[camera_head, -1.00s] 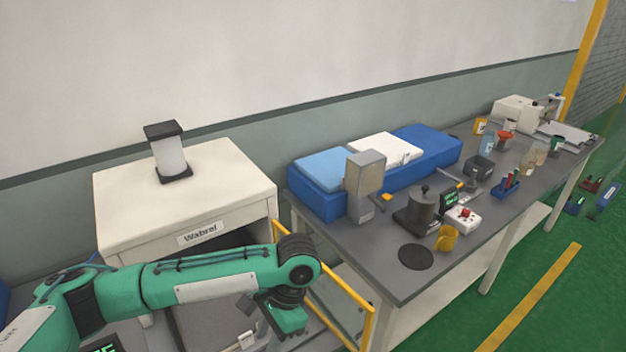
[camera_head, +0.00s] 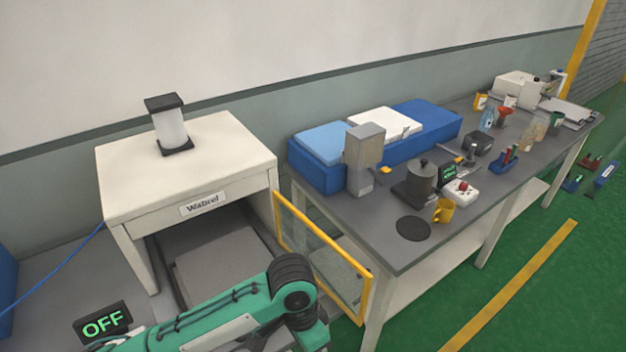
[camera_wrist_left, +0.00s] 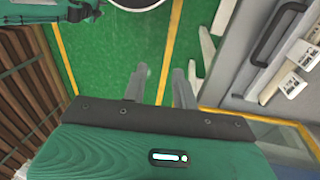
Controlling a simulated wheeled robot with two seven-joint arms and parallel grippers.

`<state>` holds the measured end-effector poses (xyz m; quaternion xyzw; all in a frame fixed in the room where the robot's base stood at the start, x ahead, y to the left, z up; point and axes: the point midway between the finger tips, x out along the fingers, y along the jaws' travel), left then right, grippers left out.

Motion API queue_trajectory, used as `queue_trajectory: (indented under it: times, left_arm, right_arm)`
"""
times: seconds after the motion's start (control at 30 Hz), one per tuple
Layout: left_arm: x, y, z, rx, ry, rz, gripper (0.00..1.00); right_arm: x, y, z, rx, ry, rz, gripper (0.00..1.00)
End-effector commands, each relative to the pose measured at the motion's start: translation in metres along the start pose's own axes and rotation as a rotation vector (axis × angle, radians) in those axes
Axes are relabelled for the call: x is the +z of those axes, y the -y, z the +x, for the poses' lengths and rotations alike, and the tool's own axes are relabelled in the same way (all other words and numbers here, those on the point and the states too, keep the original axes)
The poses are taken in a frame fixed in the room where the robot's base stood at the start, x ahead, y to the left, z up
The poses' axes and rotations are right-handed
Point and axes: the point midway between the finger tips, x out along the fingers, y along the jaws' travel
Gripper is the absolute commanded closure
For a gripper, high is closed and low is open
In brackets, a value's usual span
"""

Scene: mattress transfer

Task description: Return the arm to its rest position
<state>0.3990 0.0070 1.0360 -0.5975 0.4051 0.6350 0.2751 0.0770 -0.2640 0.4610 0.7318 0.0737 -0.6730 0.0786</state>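My left arm (camera_head: 225,318) is green and comes in low from the bottom left of the head view, in front of the white Wabrel cabinet (camera_head: 190,172). Its wrist end is cut off by the bottom edge, so the fingers do not show there. In the left wrist view my left gripper (camera_wrist_left: 160,85) has two grey fingers apart, with green floor between them and nothing held. My right gripper is in neither view.
The cabinet's yellow-framed door (camera_head: 325,262) stands open beside my arm. A grey workbench (camera_head: 345,222) holds a blue mattress block (camera_head: 432,146), a yellow mug (camera_head: 444,211) and several tools. An OFF display (camera_head: 103,323) sits at lower left. Brown slats (camera_wrist_left: 25,90) show in the wrist view.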

Motion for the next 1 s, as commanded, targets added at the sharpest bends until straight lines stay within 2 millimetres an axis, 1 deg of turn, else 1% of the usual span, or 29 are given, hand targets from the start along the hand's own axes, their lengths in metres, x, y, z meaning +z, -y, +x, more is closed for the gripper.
queue_trajectory:
  times: [0.03,0.2,0.33,0.47,0.57,0.67,0.77,0.8,1.0]
  left_arm:
    - [0.000,-0.008,0.005,0.023,-0.044,-0.012,0.71]
    - [0.002,-0.018,0.010,0.053,-0.186,-0.081,0.71]
    - [0.010,-0.018,0.015,0.056,-0.279,-0.156,0.71]
    - [0.026,-0.013,0.019,0.042,-0.354,-0.248,0.71]
    - [0.043,-0.005,0.024,0.017,-0.396,-0.329,0.71]
    - [0.066,0.003,0.030,-0.019,-0.424,-0.413,0.71]
    - [0.095,0.011,0.036,-0.066,-0.435,-0.500,0.71]
    - [0.108,0.014,0.039,-0.088,-0.434,-0.535,0.71]
    - [0.170,0.025,0.048,-0.200,-0.403,-0.671,0.71]
  right_arm:
    - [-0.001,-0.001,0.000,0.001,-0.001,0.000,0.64]
    - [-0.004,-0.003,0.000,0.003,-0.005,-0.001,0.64]
    - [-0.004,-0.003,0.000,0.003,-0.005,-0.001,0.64]
    - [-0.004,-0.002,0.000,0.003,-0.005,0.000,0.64]
    - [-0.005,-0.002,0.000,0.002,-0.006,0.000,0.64]
    - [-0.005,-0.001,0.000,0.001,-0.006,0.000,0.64]
    - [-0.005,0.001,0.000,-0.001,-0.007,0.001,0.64]
    - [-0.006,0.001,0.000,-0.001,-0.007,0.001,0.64]
    - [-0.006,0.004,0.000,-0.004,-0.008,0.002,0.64]
